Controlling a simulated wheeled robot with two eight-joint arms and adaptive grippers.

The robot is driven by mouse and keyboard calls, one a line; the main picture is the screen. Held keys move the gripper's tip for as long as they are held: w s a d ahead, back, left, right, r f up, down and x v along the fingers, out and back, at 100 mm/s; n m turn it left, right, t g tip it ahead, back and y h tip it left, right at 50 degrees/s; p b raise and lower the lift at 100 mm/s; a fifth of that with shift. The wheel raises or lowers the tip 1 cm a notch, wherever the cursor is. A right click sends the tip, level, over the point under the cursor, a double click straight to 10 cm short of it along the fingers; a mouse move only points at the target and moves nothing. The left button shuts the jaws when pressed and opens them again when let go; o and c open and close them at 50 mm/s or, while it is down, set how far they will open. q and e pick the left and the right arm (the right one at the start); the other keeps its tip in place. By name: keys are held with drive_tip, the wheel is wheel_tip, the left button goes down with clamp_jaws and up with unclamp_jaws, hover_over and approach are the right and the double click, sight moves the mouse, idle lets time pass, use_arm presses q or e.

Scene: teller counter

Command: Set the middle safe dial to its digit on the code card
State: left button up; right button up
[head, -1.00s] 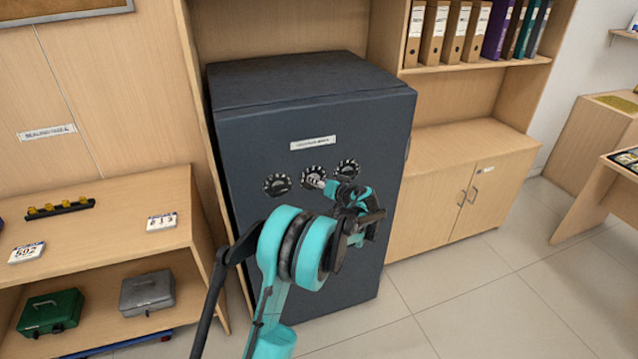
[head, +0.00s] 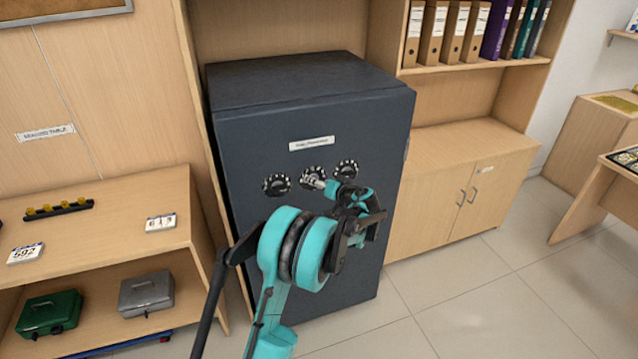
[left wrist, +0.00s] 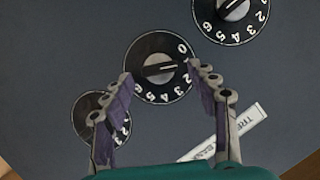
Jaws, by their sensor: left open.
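The dark safe (head: 250,230) has three black dials with white digits in a row on its front. The middle dial (head: 309,175) is partly covered by my left gripper (head: 318,182). In the left wrist view, my left gripper (left wrist: 160,74) is open, its fingertips on either side of the middle dial (left wrist: 152,52). Contact is unclear. The knob's white mark points right, between the 0 and the 2, toward a fingertip. Two number cards lie on the left shelf: one (head: 25,253) seems to read 592, another (head: 161,223) 613. I cannot tell which is the code card.
The outer dials (head: 277,184) and (head: 347,169) sit close beside the middle one. A label (head: 312,143) is above them. The left shelf unit (head: 110,210) and a wooden cabinet (head: 440,205) flank the safe. Tiled floor (head: 490,290) is clear at right.

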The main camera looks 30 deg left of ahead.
use_arm(q)
drive_tip(key=v, duration=1.1)
drive_tip(key=shift+s+d, duration=0.2)
drive_tip(key=shift+d, duration=0.15)
drive_tip(key=shift+r, duration=0.2)
drive_tip(key=s+d+f+m+h, duration=0.1)
drive_tip(key=s+d+h, duration=0.3)
drive_tip(key=s, duration=0.7)
drive_tip(key=s+d+f+m+h, duration=0.1)
drive_tip(key=s+d+m+h, duration=0.2)
drive_tip(key=s+d, duration=0.4)
drive_tip(key=s+d+f+m+h, duration=0.1)
drive_tip(key=s+d+h, duration=0.4)
drive_tip(key=s, duration=1)
drive_tip(key=shift+s+d+f+m, duration=0.2)
drive_tip(key=shift+d+f+m, duration=0.05)
drive_tip(key=shift+m, duration=0.15)
